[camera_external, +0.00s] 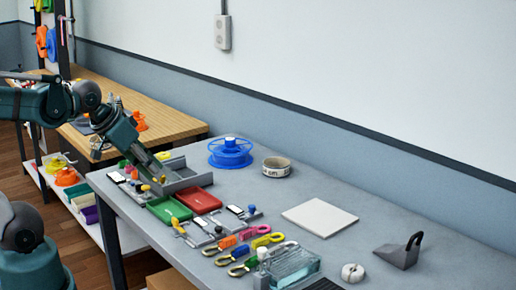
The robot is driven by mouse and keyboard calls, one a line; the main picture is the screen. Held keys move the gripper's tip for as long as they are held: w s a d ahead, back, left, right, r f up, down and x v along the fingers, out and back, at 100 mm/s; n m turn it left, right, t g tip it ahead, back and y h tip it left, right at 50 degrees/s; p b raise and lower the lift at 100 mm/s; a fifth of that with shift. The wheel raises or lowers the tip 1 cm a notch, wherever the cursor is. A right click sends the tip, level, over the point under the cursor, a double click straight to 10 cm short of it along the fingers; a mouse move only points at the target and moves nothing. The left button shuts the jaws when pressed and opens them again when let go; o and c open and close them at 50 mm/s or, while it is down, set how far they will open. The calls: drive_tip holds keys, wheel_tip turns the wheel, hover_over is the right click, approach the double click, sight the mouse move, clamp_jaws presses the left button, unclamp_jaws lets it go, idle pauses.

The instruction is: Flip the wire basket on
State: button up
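I cannot make out a wire basket in this view. A clear, glassy box (293,266) stands at the front of the grey table, but its sides do not look like wire. My gripper (158,183) points down at the table's left end, over or beside a grey open tray (187,183). Its fingers are small and dark against the things behind them. I cannot tell whether they are open or touch anything. Small switch-like pieces with white plates (201,222) lie near the front edge.
A green tray (168,209) and red tray (201,200) lie close to my gripper. A blue spool (230,153), tape roll (277,167), white square plate (320,217) and grey wedge (400,254) stand farther right. Several coloured looped pieces (243,267) crowd the front. The back right is clear.

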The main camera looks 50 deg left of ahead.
drive_tip(key=shift+w+d+r+p, duration=0.3)
drive_tip(key=shift+d+r, duration=0.1)
drive_tip(key=shift+r, duration=0.05)
clamp_jaws()
drive_tip(key=w+d+r+g+h+p, duration=0.1)
drive_tip(key=w+d+r+g+p, duration=0.25)
drive_tip(key=d+p, duration=0.65)
drive_tip(key=w+d+r+g+p, duration=0.2)
drive_tip(key=w+d+r+p, duration=0.25)
drive_tip(key=d, duration=1.15)
drive_tip(key=s+d+g+p, duration=0.1)
drive_tip(key=d+p, duration=0.4)
drive_tip(key=d, duration=0.6)
drive_tip(key=shift+s+d+f+y, duration=0.15)
drive_tip(key=shift+s+f+y, duration=0.1)
drive_tip(key=shift+s+y, duration=0.15)
drive_tip(key=shift+f+g, duration=0.15)
drive_tip(key=shift+g, duration=0.1)
drive_tip(key=shift+f+p, duration=0.45)
drive_tip(key=shift+f, duration=6.4)
